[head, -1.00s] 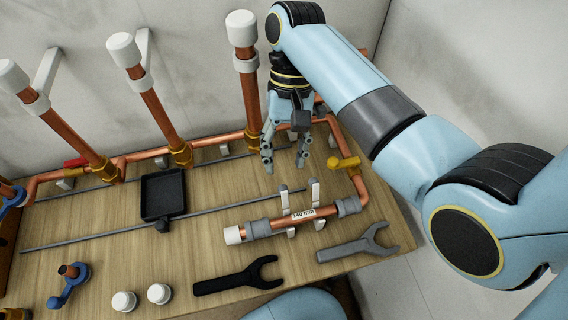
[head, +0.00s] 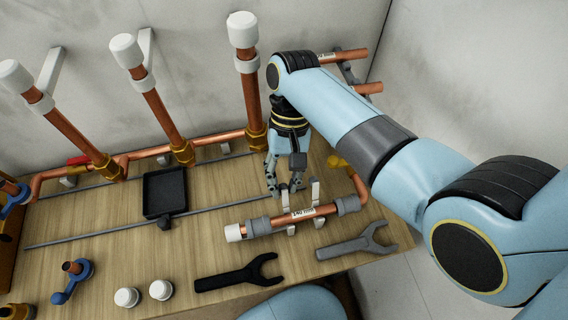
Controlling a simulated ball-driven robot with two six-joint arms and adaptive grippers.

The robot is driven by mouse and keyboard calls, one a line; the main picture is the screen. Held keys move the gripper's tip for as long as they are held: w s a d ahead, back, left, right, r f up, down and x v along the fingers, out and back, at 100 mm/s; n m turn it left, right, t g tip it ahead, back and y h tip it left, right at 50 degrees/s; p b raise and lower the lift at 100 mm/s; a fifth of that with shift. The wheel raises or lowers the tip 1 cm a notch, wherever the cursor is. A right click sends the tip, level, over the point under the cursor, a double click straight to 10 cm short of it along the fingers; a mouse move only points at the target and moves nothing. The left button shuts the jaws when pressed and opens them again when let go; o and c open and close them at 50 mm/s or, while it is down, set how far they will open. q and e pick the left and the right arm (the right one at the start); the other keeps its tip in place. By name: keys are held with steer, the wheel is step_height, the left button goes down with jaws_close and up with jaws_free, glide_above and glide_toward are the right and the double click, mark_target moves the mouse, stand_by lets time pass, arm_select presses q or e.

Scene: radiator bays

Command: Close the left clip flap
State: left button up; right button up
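A copper pipe piece with a "140 mm" label (head: 303,213) lies across two pale clips on the bench. The right clip's flap (head: 315,190) stands up behind the pipe. My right gripper (head: 284,188) points down just behind the pipe at the left clip. Its fingertips are apart, with a narrow gap, and nothing is clearly held; contact with the flap cannot be told. My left gripper is out of view.
A black wrench (head: 238,278) and a grey wrench (head: 357,245) lie in front of the pipe. A black tray (head: 165,192) is to the left. Upright copper pipes with white caps stand behind.

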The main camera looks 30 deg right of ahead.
jaws_close()
steer(key=shift+s+a+t, duration=0.15)
steer(key=shift+t, duration=0.15)
steer(key=shift+s+r+t, duration=0.2)
steer(key=shift+t, duration=0.2)
steer(key=shift+w, duration=0.1)
steer(key=o, duration=0.8)
jaws_free()
steer(key=v, duration=1.2)
steer(key=shift+a, duration=0.1)
